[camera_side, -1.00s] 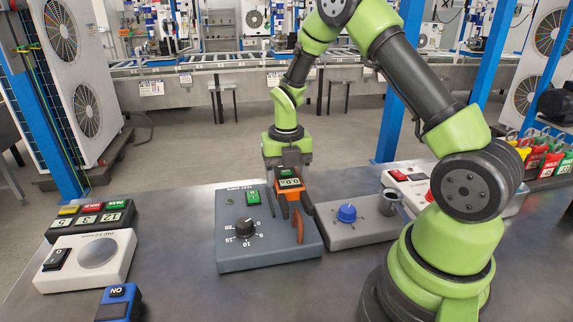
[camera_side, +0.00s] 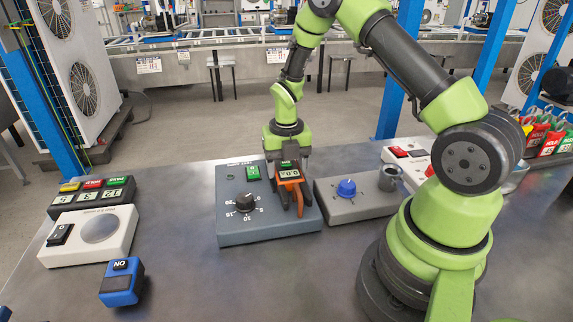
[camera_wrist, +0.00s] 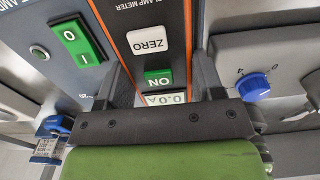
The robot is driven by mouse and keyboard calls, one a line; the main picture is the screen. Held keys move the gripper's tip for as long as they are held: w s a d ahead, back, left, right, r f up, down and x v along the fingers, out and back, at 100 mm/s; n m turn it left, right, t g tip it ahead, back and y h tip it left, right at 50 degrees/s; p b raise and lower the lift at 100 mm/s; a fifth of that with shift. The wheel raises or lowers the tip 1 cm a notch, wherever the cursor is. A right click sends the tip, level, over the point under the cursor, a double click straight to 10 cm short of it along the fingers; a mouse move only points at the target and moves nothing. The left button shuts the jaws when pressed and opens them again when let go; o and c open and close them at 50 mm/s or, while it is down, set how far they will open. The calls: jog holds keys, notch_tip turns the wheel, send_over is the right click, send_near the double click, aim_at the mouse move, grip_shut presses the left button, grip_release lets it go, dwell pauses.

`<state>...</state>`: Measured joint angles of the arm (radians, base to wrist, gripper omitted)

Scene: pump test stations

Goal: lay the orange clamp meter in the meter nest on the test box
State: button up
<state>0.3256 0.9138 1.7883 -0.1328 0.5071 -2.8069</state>
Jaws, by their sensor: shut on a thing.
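The orange clamp meter (camera_side: 290,179) is between the fingers of my gripper (camera_side: 286,172), which is shut on it. In the side view the meter lies low over the right part of the blue-grey test box (camera_side: 234,228), its orange jaw toward the camera. The nest is hidden under the meter and gripper; I cannot tell whether the meter touches its floor. In the wrist view the meter (camera_wrist: 150,42) shows its ZERO and green ON buttons and a 0.0 display, with a finger on each side.
On the test box are a black knob (camera_side: 244,202) and a green switch (camera_side: 252,173). A grey box with a blue knob (camera_side: 346,188) stands close on the right. A white box (camera_side: 90,236) and a blue device (camera_side: 121,284) are at left. The front middle table is clear.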

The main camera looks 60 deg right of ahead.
jog(key=o, duration=1.1)
jog(key=shift+o, duration=0.2)
jog(key=shift+r, duration=0.1)
jog(key=shift+r, duration=0.35)
notch_tip(320, 180, up, 9)
jog(key=shift+r, duration=0.15)
jog(key=s+a+r+m+t, duration=0.35)
jog(key=a+r+m, duration=0.25)
jog(key=r+m, duration=0.45)
jog(key=s+a+r+m+t+y, duration=0.1)
jog(key=s+a+r+m+t, duration=0.1)
jog(key=s+m, duration=0.4)
jog(key=s+a+r+m+t+y, duration=0.1)
jog(key=s+a+r+m, duration=0.2)
jog(key=m, duration=1.1)
jog(key=shift+s+a+r+m+t, duration=0.3)
jog(key=shift+s+a, duration=0.85)
jog(key=shift+s, duration=0.95)
